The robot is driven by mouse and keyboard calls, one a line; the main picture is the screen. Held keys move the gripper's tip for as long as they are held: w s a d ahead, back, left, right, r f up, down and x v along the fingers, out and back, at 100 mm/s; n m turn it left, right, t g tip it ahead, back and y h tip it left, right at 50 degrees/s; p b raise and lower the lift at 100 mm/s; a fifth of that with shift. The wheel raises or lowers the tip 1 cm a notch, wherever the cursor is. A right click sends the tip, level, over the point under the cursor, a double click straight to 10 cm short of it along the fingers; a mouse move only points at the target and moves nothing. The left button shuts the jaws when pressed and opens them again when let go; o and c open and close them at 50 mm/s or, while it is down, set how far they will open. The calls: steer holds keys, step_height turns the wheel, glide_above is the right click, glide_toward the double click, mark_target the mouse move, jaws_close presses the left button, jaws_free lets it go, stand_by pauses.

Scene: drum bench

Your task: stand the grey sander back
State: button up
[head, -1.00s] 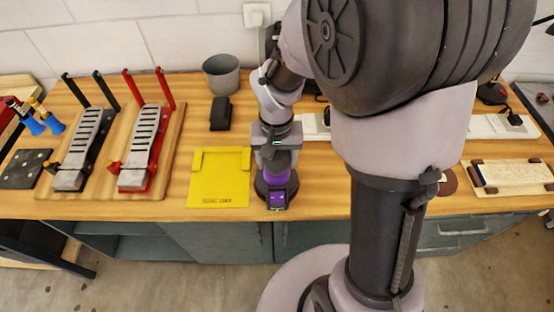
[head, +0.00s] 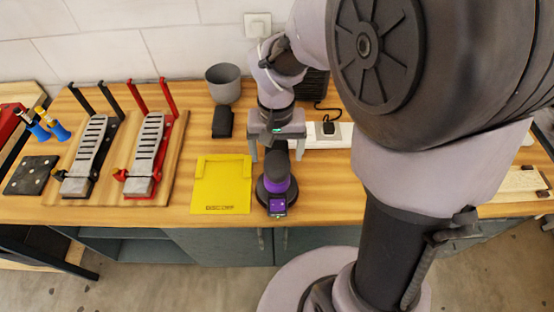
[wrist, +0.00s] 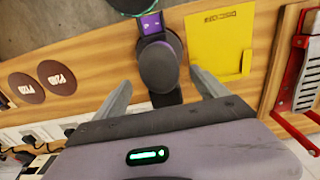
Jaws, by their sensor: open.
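The sander (head: 277,190) has a dark grey top, a purple body and a round dark base. It stands upright on the bench, just right of the yellow mat (head: 221,186), apart from it. In the wrist view the sander's rounded grey head (wrist: 160,66) shows beyond my fingertips, with purple parts behind it. My gripper (head: 277,156) is open at the sander's back side, one finger to either side of its upper end. In the wrist view the open fingers (wrist: 160,88) hold nothing. Whether either finger touches the sander I cannot tell.
A dark block (head: 222,122) and a grey cup (head: 223,83) stand behind the mat. Two pedals (head: 145,155) on a wooden board are at the left. A white power strip (head: 325,136) lies behind right. Brown discs (wrist: 57,77) lie on the bench beside the sander.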

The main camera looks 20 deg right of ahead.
step_height(320, 180, up, 5)
steer(key=shift+s+f+p, duration=0.1)
steer(key=shift+f+p, duration=0.05)
steer(key=shift+p, duration=0.35)
steer(key=s+a+r+t+y, duration=0.1)
steer(key=s+a+r+t, duration=0.1)
steer(key=s+r, duration=0.3)
steer(key=s+a+r+t+y, duration=0.1)
steer(key=s+a+r+t, duration=0.1)
steer(key=s+r, duration=0.3)
steer(key=s+t, duration=0.1)
steer(key=s, duration=0.2)
steer(key=shift+m, duration=0.4)
steer(key=shift+r, duration=0.1)
